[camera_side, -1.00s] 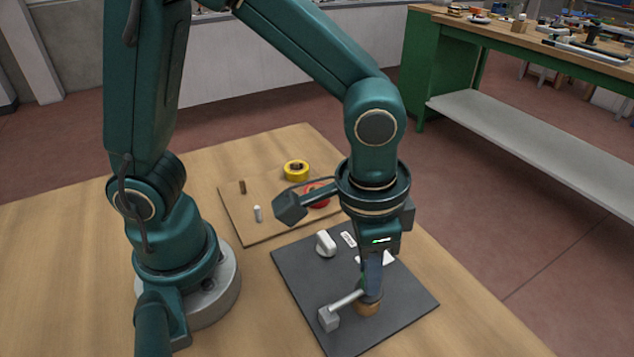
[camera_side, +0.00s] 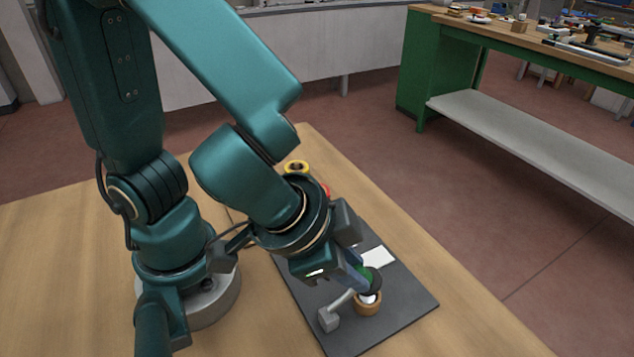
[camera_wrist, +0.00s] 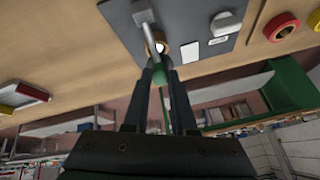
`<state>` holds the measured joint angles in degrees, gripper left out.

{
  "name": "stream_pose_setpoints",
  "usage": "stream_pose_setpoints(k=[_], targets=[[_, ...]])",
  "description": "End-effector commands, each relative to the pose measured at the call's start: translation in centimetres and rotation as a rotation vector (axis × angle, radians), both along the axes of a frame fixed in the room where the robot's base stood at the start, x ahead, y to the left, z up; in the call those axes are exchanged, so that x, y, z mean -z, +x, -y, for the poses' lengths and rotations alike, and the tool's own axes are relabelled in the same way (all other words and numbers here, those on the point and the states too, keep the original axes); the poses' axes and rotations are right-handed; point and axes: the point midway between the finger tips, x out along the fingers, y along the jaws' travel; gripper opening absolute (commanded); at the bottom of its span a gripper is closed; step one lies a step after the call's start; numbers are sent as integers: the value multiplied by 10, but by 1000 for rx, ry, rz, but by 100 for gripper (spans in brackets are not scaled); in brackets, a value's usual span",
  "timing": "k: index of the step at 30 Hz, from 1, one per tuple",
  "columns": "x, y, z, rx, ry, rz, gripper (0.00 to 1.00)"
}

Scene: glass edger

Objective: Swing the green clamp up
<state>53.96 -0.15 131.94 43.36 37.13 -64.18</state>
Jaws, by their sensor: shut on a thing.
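The green clamp (camera_side: 367,274) shows at my fingertips in the side view, with a dark round part beside it. It also shows as a green piece between my fingers in the wrist view (camera_wrist: 158,74). Its grey rod (camera_side: 343,300) runs from a grey block (camera_side: 327,319) on the dark plate (camera_side: 410,305). The clamp's free end appears tilted up over a wooden ring (camera_side: 369,306) with something white in it. My gripper (camera_side: 362,281) is shut on the green part and leans in from the upper left. My fingers hide part of the clamp.
A white card (camera_side: 378,258) lies on the plate behind the clamp. A yellow ring (camera_side: 297,167) and a partly hidden red ring (camera_side: 326,191) are behind my wrist. A white knob (camera_wrist: 225,22) shows in the wrist view. The tabletop to the plate's front left is clear.

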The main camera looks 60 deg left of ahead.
Motion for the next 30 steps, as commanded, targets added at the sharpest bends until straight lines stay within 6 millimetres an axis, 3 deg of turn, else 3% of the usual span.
stream_pose_setpoints(k=[13, 14, 15, 16, 25, 30], targets=[[-1, 1, 1, 2, -3, 13, 0], [-1, 1, 1, 2, -3, 13, 32], [-1, 1, 1, 2, -3, 13, 48], [-1, 1, 1, 1, -2, 12, 56], [-1, 0, 0, 0, -1, 9, 56], [-11, -5, 1, 1, -4, 16, 56]])
